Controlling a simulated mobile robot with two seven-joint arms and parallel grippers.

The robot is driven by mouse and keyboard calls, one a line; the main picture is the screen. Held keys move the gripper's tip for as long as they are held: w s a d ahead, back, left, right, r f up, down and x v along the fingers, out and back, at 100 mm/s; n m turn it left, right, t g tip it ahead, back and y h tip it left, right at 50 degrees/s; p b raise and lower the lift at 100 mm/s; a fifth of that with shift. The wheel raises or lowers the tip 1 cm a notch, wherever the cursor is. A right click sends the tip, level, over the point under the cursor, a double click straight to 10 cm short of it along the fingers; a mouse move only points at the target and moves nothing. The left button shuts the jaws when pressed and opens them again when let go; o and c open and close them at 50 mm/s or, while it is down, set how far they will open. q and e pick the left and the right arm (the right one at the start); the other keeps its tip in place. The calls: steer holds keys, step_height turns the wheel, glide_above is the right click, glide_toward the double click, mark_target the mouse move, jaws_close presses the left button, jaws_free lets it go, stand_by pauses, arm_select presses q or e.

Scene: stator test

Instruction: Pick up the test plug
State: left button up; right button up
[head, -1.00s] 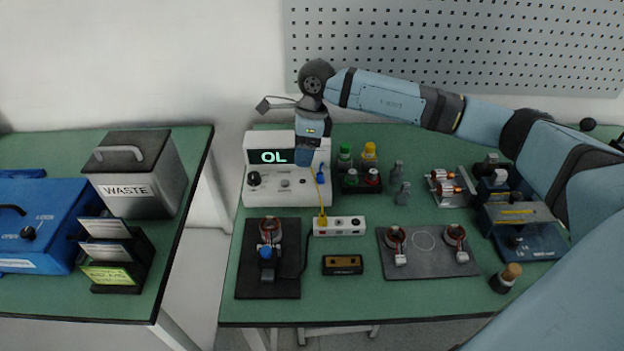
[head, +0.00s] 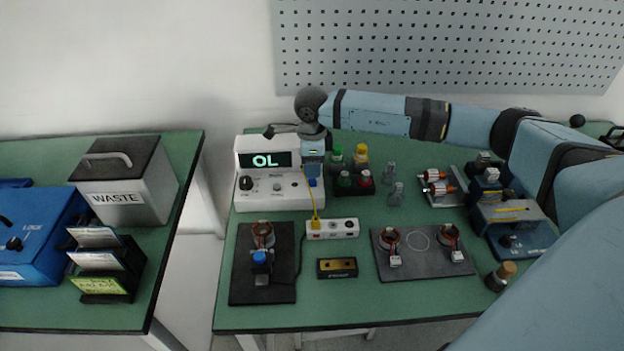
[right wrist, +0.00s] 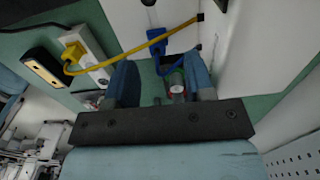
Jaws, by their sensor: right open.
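A yellow plug (head: 316,223) sits in the white power strip (head: 346,228), its yellow cord running up to the white meter (head: 250,192). A small blue plug (head: 313,183) shows at the meter's front right. I cannot tell which is the test plug. In the right wrist view the yellow plug (right wrist: 74,53) is at upper left, the blue plug (right wrist: 156,40) nearer the centre, beyond the fingers. My right gripper (head: 313,172) points down at the meter's right side, partly covering it. In the wrist view this gripper (right wrist: 160,82) is open, with nothing held. My left gripper is out of view.
Bottles with coloured caps (head: 345,180) stand close right of the meter. A black mat (head: 250,290) with a stator and a grey mat (head: 425,262) with two stators lie in front. A waste bin (head: 125,200) stands on the left table. Bare green table lies along the front.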

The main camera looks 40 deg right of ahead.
step_height(320, 180, down, 4)
steer(key=shift+s+a+f, duration=0.1)
steer(key=shift+s+f, duration=0.05)
jaws_close()
steer(key=shift+r, duration=0.2)
steer(key=shift+r, duration=0.2)
step_height(320, 180, up, 19)
steer(key=shift+r, duration=0.15)
steer(key=shift+s, duration=0.1)
stand_by(0.5)
steer(key=s+b, duration=0.2)
steer(key=s, duration=1.2)
steer(key=shift+s+d, duration=0.25)
steer(key=shift+s, duration=0.15)
